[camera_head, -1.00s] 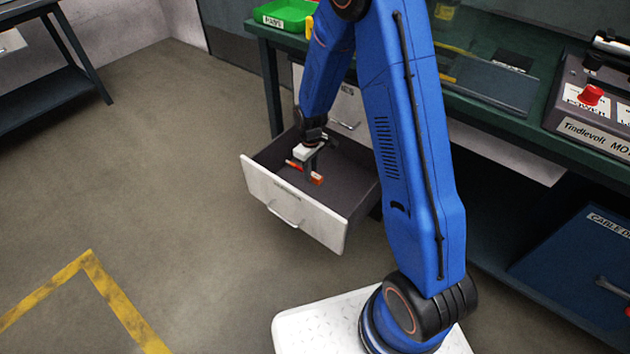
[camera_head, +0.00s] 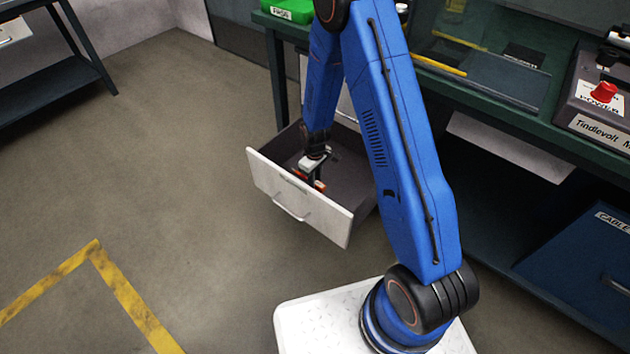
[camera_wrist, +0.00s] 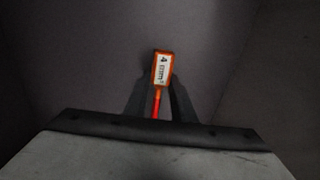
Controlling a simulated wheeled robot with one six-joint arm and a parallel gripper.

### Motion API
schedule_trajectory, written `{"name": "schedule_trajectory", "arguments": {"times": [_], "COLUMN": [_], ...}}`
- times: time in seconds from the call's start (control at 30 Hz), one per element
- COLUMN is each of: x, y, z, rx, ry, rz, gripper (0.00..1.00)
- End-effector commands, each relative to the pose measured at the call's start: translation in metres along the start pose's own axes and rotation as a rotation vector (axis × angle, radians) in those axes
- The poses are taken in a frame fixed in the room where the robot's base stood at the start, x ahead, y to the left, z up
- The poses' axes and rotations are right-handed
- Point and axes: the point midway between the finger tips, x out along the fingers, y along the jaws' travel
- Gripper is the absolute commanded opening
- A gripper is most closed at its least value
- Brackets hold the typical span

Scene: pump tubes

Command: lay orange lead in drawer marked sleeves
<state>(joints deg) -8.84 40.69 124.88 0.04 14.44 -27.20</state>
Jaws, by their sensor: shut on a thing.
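The open drawer (camera_head: 277,189) has a white front with a small label too small to read, and a dark inside. My gripper (camera_head: 314,181) is down inside it. In the wrist view my gripper (camera_wrist: 157,104) is shut on the orange lead (camera_wrist: 163,68), just behind its tag end. The tag is orange with a white "4 mm²" label, and a thin orange-red length runs back from it under the gripper body. In the head view only a small part of the lead (camera_head: 319,186) shows beside the fingers. I cannot tell whether it touches the drawer floor.
The green workbench (camera_head: 545,125) stands above and right of the drawer, with a green bin (camera_head: 290,10) at its back left. A blue cabinet (camera_head: 585,265) is under it at right. Floor left of the drawer is clear, with yellow tape (camera_head: 125,297).

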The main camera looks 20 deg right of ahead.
Motion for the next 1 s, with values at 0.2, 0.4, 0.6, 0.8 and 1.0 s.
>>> {"name": "schedule_trajectory", "arguments": {"times": [0.2, 0.4, 0.6, 0.8, 1.0], "x": [0.002, 0.004, 0.004, 0.003, -0.014], "y": [0.000, 0.000, 0.000, 0.000, 0.000], "z": [0.000, 0.000, 0.000, 0.000, -0.001], "rx": [0.000, 0.000, 0.000, 0.000, 0.000], "ry": [0.001, 0.000, 0.000, 0.001, 0.002], "rz": [0.001, 0.000, 0.000, 0.000, 0.001], "gripper": [0.00, 0.28, 0.42, 0.42, 0.42]}}
